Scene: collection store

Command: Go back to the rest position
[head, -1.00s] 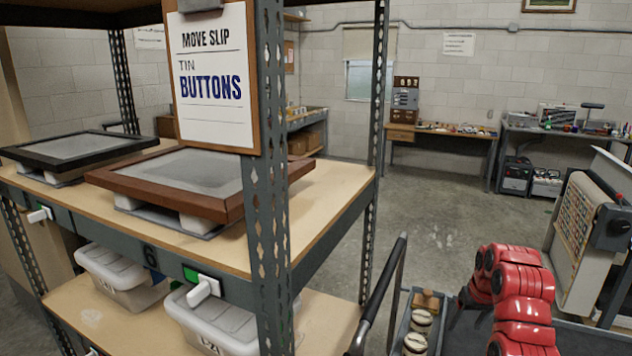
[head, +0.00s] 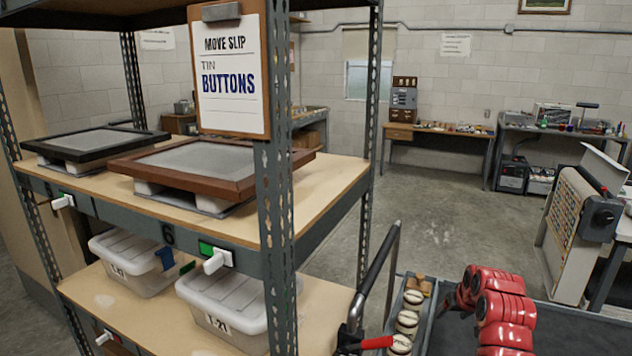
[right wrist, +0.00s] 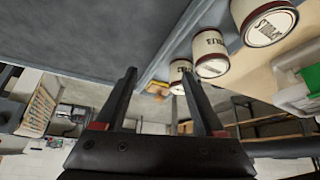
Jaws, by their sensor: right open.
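My right gripper (right wrist: 160,80) is open in the right wrist view, its two black fingers apart with nothing between them. In that view a row of cream tins (right wrist: 265,22) is to the right of the fingers and apart from them. My red right arm shows at the lower right of the head view, above the grey trolley deck (head: 570,334); its jaws are not clear there. My left gripper cannot be made out. A small red-and-black part shows at the bottom edge of the head view; I cannot tell what it belongs to.
A shelf rack stands at left, with framed panels (head: 225,160), lidded boxes (head: 222,310) and a clipboard (head: 232,75) reading "TIN BUTTONS". The black trolley handle (head: 375,272) is close beside it. Tins (head: 407,321) line the trolley's left side. Open floor (head: 440,220) lies beyond.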

